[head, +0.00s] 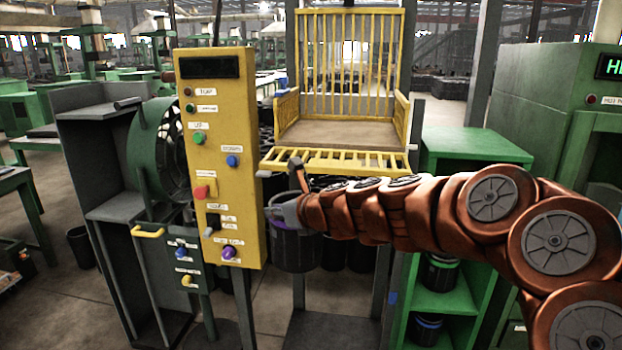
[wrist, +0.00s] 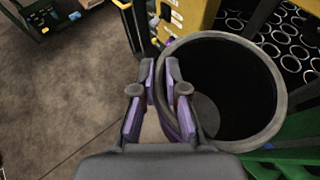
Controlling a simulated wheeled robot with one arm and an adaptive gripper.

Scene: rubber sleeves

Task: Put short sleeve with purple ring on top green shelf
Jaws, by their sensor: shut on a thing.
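My gripper (head: 283,208) is shut on the wall of a black sleeve (head: 293,252), which hangs upright below it in front of the yellow cage. In the wrist view, my gripper's purple-padded fingers (wrist: 160,100) pinch the left rim of the sleeve (wrist: 270,85), and its open mouth faces the camera. A purple patch shows near the fingers, but I cannot tell whether it is a ring on the sleeve. The green shelf unit (head: 480,146) stands to the right, partly behind my arm. Its top surface looks clear where it shows.
A dark sleeve (head: 438,272) stands in the shelf's middle compartment, and a blue-ringed sleeve (head: 427,328) stands lower. A yellow control panel (head: 220,160) is left of my gripper. The yellow cage (head: 350,75) is behind it. More dark sleeves stand behind the held one.

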